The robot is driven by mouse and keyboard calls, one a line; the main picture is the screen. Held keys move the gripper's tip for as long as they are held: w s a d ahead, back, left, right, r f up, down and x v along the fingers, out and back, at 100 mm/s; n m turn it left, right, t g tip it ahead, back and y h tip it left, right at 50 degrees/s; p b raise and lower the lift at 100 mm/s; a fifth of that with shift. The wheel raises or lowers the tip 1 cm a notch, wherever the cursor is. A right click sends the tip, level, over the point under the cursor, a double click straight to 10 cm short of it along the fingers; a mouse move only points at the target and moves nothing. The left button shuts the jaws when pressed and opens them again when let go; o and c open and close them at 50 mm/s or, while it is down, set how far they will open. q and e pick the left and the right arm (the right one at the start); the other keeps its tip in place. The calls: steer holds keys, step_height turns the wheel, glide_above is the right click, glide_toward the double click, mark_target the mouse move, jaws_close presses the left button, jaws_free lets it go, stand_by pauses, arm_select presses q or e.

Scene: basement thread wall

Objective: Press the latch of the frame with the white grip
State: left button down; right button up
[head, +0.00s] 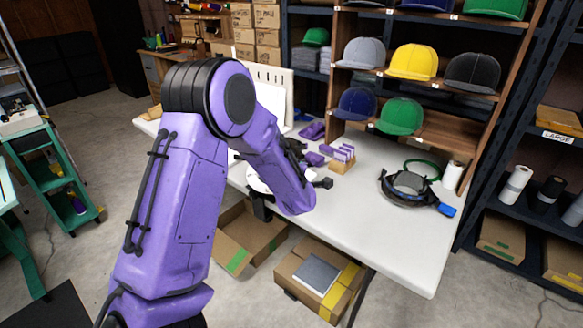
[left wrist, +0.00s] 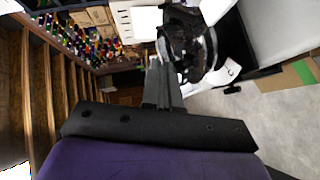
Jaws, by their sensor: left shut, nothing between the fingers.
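My left gripper shows in the left wrist view (left wrist: 162,80), its two dark fingers together with nothing between them. Just beyond the fingertips is a black round cap frame (left wrist: 188,45) with a shiny band; a gap or contact cannot be told. A white part (left wrist: 226,73) lies beside it; I cannot tell if this is a grip. In the head view my purple left arm hides most of that spot and the gripper. Another black ring-shaped frame (head: 408,188) lies on the right of the white table (head: 390,250), with a blue grip (head: 447,210). No latch is clearly visible.
A cap shelf (head: 425,78) stands behind the table. A small box with purple pieces (head: 342,157) and a white spool (head: 452,175) are on the table. Cardboard boxes (head: 318,280) sit on the floor below. The table's front right is clear.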

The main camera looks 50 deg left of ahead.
arm_select(q)
steer(key=v, duration=0.4)
steer(key=shift+w+d+r, duration=0.1)
steer(key=shift+w+r, duration=0.1)
steer(key=shift+r, duration=0.05)
